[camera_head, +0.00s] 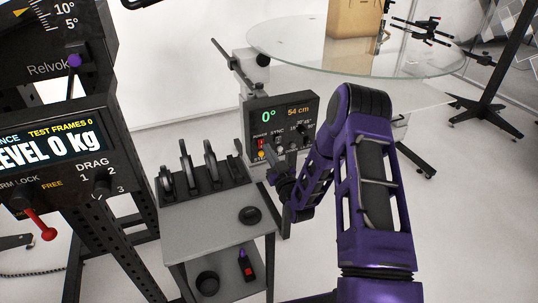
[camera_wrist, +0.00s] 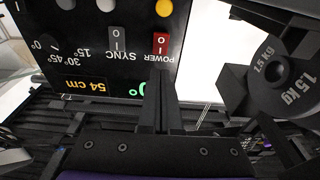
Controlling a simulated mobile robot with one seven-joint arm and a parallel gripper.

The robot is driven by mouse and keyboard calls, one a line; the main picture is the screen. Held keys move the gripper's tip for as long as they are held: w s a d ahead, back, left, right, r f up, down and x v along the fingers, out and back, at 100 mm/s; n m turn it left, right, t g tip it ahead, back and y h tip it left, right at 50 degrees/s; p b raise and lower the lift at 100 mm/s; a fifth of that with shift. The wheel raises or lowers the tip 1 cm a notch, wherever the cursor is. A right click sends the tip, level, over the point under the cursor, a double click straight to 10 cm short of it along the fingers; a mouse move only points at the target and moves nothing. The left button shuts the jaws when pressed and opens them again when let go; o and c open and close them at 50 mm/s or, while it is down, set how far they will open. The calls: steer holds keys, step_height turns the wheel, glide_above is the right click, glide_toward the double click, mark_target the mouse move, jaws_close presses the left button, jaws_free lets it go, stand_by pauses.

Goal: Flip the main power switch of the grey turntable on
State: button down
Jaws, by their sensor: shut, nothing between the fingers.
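The grey turntable has a round glass top (camera_head: 300,50) and a dark control panel (camera_head: 310,118) on its near side. The panel shows lit readouts of 0° and 54 cm. The red power switch (camera_head: 261,143) is at the panel's left; it also shows in the wrist view (camera_wrist: 161,46), where the panel appears upside down. I cannot tell which way the switch is tipped. My gripper (camera_wrist: 160,74) is shut and empty, its tips by the POWER lettering, close to the switch. Whether they touch the panel is unclear.
A grey cart (camera_head: 205,202) with a rack of weight discs (camera_head: 190,172) stands left of my gripper; one disc (camera_wrist: 275,72) is close on the right in the wrist view. A grey SYNC switch (camera_wrist: 116,40) sits beside the power switch. A box (camera_head: 354,18) stands on the glass.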

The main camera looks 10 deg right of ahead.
steer(key=s+d+r, duration=0.2)
steer(key=s, duration=0.7)
steer(key=shift+s+p, duration=0.35)
steer(key=shift+s, duration=0.05)
